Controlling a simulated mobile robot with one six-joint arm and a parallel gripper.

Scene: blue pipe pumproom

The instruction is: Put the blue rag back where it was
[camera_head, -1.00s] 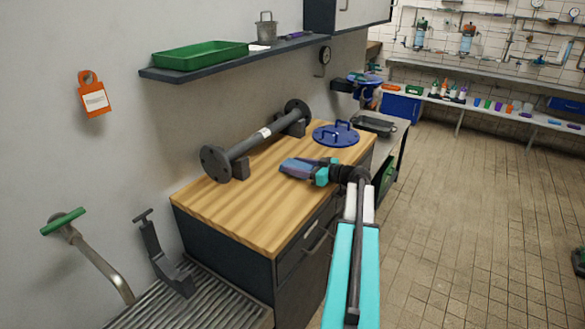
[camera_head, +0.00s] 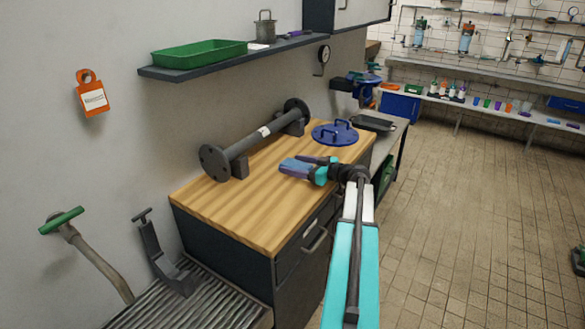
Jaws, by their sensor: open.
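My gripper (camera_head: 302,165) is open, low over the wooden worktop (camera_head: 240,210), left of its right edge. Its two fingers show apart, one above the other in the picture. A small blue-purple patch (camera_head: 293,168) shows at the lower finger. I cannot tell whether it is the blue rag or part of the finger, or whether it touches the worktop. No other blue rag can be made out.
A grey flanged pipe (camera_head: 245,147) rests on supports along the wall side of the worktop. A shelf above holds a green tray (camera_head: 195,56). The front of the worktop is clear.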

